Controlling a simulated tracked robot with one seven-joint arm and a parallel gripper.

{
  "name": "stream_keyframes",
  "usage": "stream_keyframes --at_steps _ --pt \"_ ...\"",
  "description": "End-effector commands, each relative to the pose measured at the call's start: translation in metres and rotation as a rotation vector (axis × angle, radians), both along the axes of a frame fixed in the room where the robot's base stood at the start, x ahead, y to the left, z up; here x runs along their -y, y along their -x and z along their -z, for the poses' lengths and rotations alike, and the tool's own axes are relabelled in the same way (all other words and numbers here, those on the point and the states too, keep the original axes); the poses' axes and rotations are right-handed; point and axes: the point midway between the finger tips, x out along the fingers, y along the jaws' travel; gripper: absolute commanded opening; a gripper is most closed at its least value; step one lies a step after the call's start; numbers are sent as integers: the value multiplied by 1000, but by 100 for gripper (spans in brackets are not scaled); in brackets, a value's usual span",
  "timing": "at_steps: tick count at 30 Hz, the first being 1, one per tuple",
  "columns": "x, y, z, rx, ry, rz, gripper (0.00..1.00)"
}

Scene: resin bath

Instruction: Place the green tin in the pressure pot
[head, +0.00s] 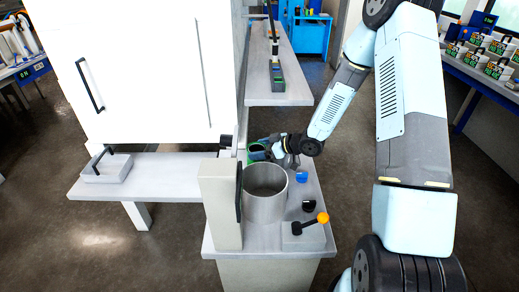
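The green tin (256,152) is small in the head view, just behind the pressure pot, with a green rim and a dark inside. The pressure pot (264,206) is a grey metal cylinder with an open top, standing upright on the bench. My gripper (270,147) is at the right side of the tin, behind the pot's rim. The fingers are dark, small and partly hidden. I cannot tell whether they are closed on the tin or only beside it, or whether the tin rests on the bench.
A tall pale panel (219,204) with a black handle stands left of the pot. A white cabinet (150,65) and a grey tray (105,171) are at left.

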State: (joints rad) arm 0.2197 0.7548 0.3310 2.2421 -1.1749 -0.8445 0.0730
Motion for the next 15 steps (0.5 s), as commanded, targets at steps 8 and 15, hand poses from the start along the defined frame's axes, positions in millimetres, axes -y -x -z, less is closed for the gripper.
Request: stream_keyframes --at_steps 8,15 --pt "0 0 0 0 1 1 100" --pt "4 1 -4 0 1 2 100"
